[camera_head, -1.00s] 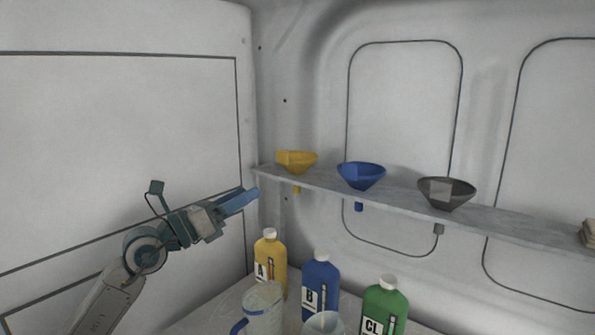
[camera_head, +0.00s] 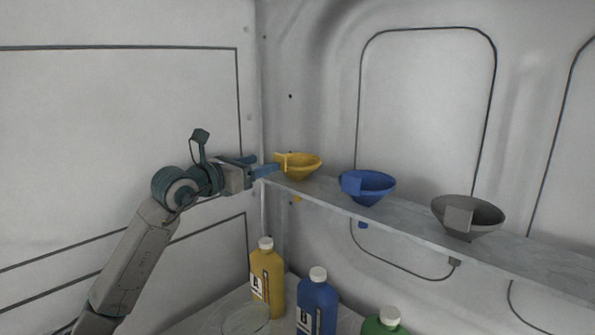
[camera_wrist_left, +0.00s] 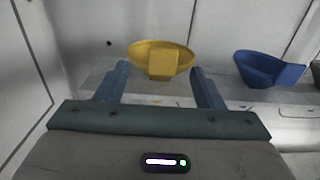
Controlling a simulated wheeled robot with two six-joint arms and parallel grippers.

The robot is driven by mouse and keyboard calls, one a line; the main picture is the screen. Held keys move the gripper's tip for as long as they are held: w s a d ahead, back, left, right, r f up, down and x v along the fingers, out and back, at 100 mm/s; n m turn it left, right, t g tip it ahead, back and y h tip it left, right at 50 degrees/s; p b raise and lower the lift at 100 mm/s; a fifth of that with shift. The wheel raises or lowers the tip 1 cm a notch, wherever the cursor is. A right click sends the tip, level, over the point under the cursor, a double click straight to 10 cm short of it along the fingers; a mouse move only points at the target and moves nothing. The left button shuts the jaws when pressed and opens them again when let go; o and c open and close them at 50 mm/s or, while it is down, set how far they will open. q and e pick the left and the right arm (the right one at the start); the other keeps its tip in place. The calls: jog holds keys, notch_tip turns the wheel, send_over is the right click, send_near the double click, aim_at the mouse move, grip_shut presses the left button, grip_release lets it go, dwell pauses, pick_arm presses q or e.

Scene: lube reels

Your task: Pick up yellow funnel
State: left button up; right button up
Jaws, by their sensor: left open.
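The yellow funnel (camera_head: 304,168) sits upright in the shelf at its left end, with its spout tip showing below the shelf. My left gripper (camera_head: 270,170) is open just left of the funnel at about rim height. In the left wrist view the yellow funnel (camera_wrist_left: 160,62) shows ahead, with its flat tab facing me, between and just beyond the two blue fingers of the left gripper (camera_wrist_left: 160,82). I cannot tell whether a finger touches it. My right gripper is not in view.
The shelf (camera_head: 410,225) also holds a blue funnel (camera_head: 368,187) and a grey funnel (camera_head: 468,216) to the right. Below stand a yellow bottle (camera_head: 268,280), a blue bottle (camera_head: 318,302), a green bottle (camera_head: 385,322) and a clear jug (camera_head: 246,320). A wall is close on the left.

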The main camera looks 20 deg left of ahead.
aim_at(278, 158)
pick_arm(q)
jog(key=p+x, duration=0.1)
jog(key=x, duration=0.2)
jog(key=shift+d, duration=0.1)
jog(key=shift+w, duration=0.25)
jog(key=shift+w+d, duration=0.1)
jog(key=p+x, duration=0.4)
jog(key=shift+w+d+r, duration=0.1)
jog(key=shift+d+r, duration=0.1)
jog(key=shift+d, duration=0.05)
jog(key=shift+w+f, duration=0.15)
jog(key=shift+w, duration=0.1)
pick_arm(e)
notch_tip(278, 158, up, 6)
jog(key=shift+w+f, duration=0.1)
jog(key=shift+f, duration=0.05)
pick_arm(q)
jog(key=shift+s, duration=0.1)
jog(key=shift+c, duration=0.2)
